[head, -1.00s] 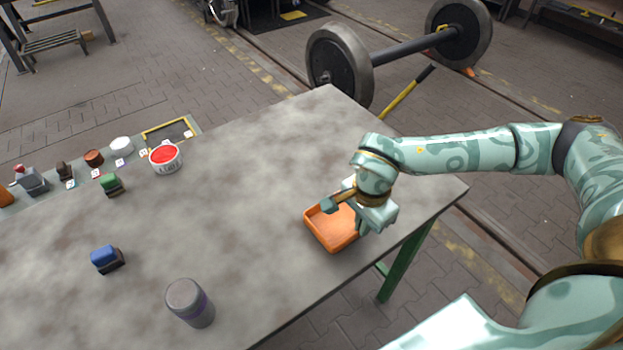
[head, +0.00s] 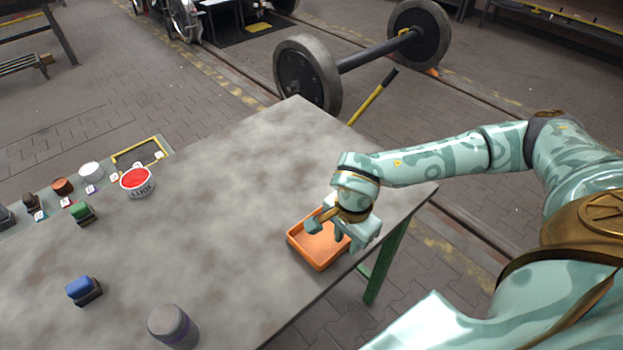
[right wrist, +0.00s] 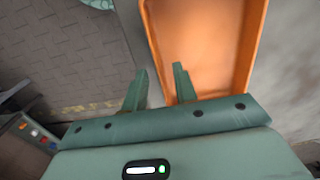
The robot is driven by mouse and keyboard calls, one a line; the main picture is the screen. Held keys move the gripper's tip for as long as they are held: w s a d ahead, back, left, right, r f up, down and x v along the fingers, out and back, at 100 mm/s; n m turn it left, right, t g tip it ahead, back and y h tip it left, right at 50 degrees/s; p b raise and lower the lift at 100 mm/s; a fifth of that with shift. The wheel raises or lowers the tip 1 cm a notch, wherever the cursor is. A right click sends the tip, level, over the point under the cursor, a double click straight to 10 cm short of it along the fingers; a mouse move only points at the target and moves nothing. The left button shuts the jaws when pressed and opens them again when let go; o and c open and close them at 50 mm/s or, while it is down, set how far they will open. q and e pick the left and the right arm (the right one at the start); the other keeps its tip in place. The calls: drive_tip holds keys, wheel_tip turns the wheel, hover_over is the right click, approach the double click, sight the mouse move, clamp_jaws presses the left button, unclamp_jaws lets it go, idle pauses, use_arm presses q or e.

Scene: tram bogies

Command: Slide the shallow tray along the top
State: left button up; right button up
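The shallow orange tray (head: 298,250) lies on the grey table top (head: 230,210), close to the table's right front edge. My right gripper (head: 326,231) is at the tray's right side, pointing down. In the right wrist view the tray (right wrist: 240,45) fills the upper right, and my gripper (right wrist: 160,80) shows two fingers standing apart. One finger is over the tray's inside and the other is outside its near wall, with the wall between them. I cannot tell whether either finger touches the wall. My left gripper is not in view.
A grey can (head: 172,327) and a blue-topped block (head: 83,290) stand left of the tray. A red-topped tin (head: 136,182) and several small items line the far left edge. The middle of the table is clear. A wheelset (head: 308,75) stands beyond.

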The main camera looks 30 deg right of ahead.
wheel_tip(320, 180, up, 16)
drive_tip(key=p, duration=0.3)
drive_tip(key=shift+r, duration=0.2)
drive_tip(key=shift+f, duration=0.1)
